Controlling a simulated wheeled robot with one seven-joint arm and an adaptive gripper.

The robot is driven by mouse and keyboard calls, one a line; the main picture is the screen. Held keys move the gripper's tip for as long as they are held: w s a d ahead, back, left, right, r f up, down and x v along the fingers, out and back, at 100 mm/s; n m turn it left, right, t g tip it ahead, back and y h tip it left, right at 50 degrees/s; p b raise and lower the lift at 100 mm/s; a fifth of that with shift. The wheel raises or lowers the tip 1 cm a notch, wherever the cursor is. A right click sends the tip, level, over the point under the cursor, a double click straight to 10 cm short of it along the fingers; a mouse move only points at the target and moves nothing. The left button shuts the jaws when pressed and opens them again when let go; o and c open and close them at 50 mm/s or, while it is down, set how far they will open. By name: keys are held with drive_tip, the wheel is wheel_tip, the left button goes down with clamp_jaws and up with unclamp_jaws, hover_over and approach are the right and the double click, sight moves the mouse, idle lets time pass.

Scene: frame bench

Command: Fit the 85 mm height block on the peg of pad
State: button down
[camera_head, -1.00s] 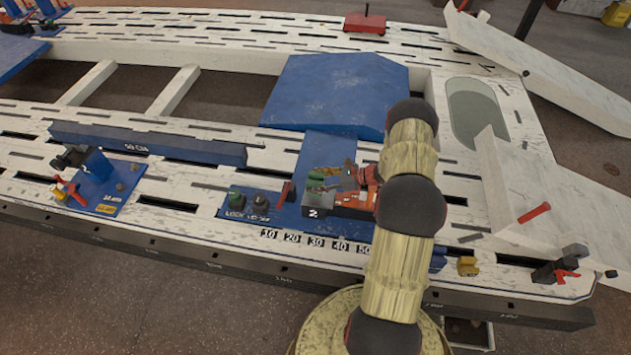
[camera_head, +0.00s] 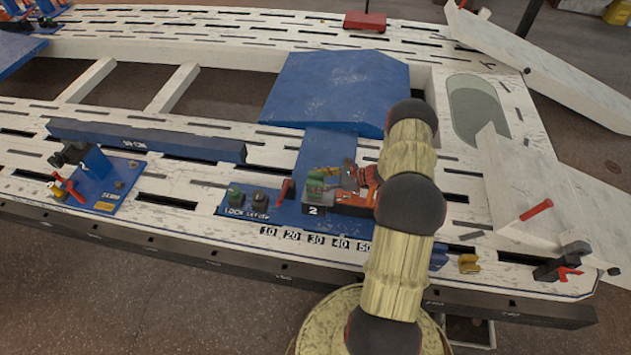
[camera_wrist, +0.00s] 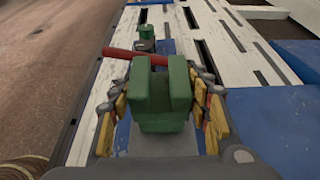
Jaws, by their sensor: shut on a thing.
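A green block (camera_wrist: 161,112) with a notched, two-pronged top sits between the yellow finger pads of my gripper (camera_wrist: 162,104) in the wrist view. My gripper is shut on it. In the head view my gripper (camera_head: 335,183) reaches in from the right, and the green block (camera_head: 315,184) is just over the dark pad marked 2 (camera_head: 313,209). I cannot tell whether block and pad touch. The block's underside and any peg beneath it are hidden. No height marking is readable on the block.
Left of pad 2, a red lever (camera_head: 285,190), a dark knob (camera_head: 260,200) and another green piece (camera_head: 235,196) stand on the blue plate (camera_head: 232,212). A red bar (camera_wrist: 120,53) shows beyond the held block in the wrist view. A long blue beam (camera_head: 150,141) lies farther left.

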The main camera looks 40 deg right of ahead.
drive_tip(key=shift+f, duration=0.2)
drive_tip(key=shift+r, duration=0.2)
drive_tip(key=shift+r+p, duration=0.8)
drive_tip(key=shift+r, duration=0.4)
drive_tip(key=shift+f+b, duration=1.15)
drive_tip(key=shift+f, duration=0.25)
idle(1.6)
drive_tip(key=c, duration=1.3)
unclamp_jaws()
drive_tip(key=o, duration=0.4)
drive_tip(key=shift+o, duration=0.4)
